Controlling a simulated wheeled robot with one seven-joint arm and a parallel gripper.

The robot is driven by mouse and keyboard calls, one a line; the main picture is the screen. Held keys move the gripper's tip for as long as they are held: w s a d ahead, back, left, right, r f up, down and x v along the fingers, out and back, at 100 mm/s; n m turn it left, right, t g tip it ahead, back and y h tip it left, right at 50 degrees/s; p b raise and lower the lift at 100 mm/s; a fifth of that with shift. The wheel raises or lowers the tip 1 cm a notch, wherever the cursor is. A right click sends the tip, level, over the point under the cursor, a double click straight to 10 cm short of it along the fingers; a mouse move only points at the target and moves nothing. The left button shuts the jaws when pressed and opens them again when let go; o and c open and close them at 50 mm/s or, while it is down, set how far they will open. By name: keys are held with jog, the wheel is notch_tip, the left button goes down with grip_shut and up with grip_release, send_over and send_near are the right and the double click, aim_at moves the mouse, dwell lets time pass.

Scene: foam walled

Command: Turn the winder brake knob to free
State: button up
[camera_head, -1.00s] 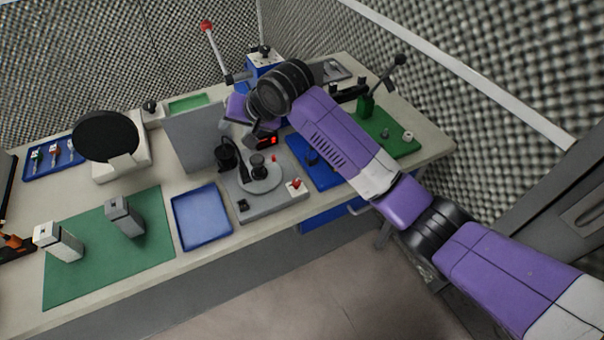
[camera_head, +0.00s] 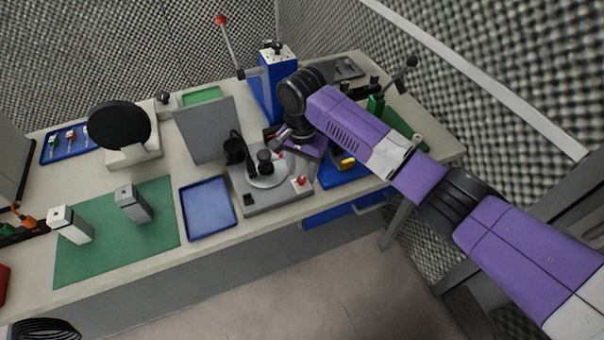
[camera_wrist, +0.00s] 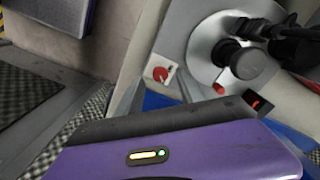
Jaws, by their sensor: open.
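The winder (camera_head: 270,199) is a grey base on the bench with a round plate and black upright parts. A red knob (camera_head: 301,181) sits on a white square plate at its front right corner; this looks like the brake knob. In the wrist view the red knob (camera_wrist: 160,74) shows clearly on its plate, with marks too small to read. My gripper (camera_head: 300,145) is open, just behind and right of the winder, apart from the knob.
A blue tray (camera_head: 208,209) lies left of the winder and a grey upright panel (camera_head: 205,128) stands behind it. A blue lever press (camera_head: 275,85) stands at the back. A small red digital display (camera_wrist: 257,103) is close beside the winder. The floor in front is clear.

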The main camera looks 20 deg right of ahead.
aim_at(302, 181)
jog(key=shift+f, duration=1.3)
grip_shut()
